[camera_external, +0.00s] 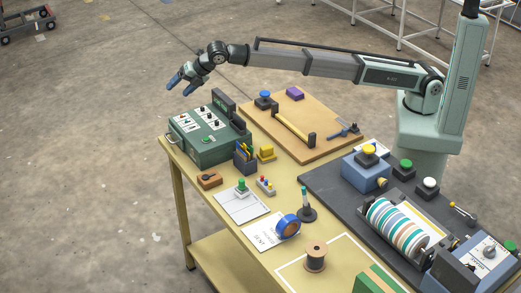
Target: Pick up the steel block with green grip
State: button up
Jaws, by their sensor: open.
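A small block with a green grip (242,185) stands upright on a white sheet at the table's left side; its base looks pale, and I cannot tell for sure that it is steel. My gripper (180,87) is open and empty, its blue-tipped fingers high above and to the left of the table's far end. It is well apart from the block. Nothing hides the block's green top.
A green control box (209,140), a pen holder (246,157), a brown block (209,179) and a small rack of coloured pegs (265,186) stand around the block. A blue tape roll (288,226) and a dark stand (307,212) are nearer the front.

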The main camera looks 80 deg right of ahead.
jog(key=s+a+f+n+g, duration=0.1)
jog(key=s+a+f+g, duration=0.3)
jog(key=s+a, duration=0.9)
jog(key=n+g+h, duration=0.1)
jog(key=n+g, duration=0.1)
jog(key=g, duration=0.3)
send_over(241, 180)
notch_tip(241, 180, down, 4)
jog(key=f, duration=0.7)
jog(key=shift+s+d+f, duration=0.15)
jog(key=shift+d+f, duration=0.05)
jog(key=shift+f, duration=0.15)
jog(key=shift+a+f, duration=0.15)
jog(key=shift+f, duration=2.6)
jog(key=c, duration=1.2)
